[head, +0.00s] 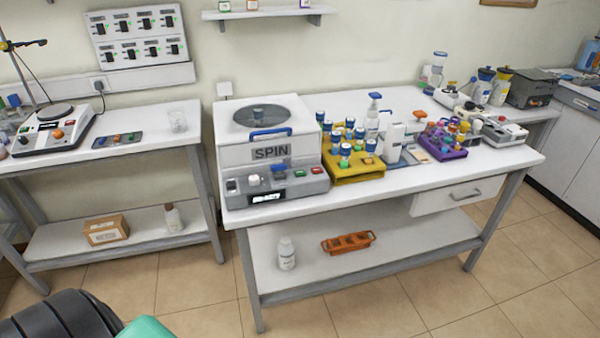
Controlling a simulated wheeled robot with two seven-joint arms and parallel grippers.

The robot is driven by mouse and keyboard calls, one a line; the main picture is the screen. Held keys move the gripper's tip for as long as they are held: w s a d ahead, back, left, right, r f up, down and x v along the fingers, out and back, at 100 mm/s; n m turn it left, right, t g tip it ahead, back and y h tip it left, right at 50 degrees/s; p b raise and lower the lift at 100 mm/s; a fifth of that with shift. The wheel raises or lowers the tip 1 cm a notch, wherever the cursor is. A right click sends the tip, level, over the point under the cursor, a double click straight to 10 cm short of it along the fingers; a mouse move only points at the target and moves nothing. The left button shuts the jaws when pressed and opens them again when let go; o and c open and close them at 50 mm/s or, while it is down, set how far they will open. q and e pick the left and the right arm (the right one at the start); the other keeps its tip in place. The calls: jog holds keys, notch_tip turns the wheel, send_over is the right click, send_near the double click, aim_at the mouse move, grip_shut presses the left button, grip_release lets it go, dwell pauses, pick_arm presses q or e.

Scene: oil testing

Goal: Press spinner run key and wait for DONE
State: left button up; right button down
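The spinner (240,158) is a white box marked SPIN at the left end of the main bench. Its lid, with a blue handle (270,132), looks shut, and a round window shows on top. The grey front panel carries a small lit display (266,198) whose text is too small to read surely. A green key (300,173) and a red key (317,170) sit at the panel's right, with a knob and other controls to the left. Key labels are not legible. Neither gripper is in view, and nothing touches the panel.
A yellow rack (350,177) of blue-capped bottles stands just right of the spinner on the bench (420,178). A purple rack (446,150) is further right. A left bench (150,150) holds a hotplate (50,128) and beaker. The floor before the main bench is clear.

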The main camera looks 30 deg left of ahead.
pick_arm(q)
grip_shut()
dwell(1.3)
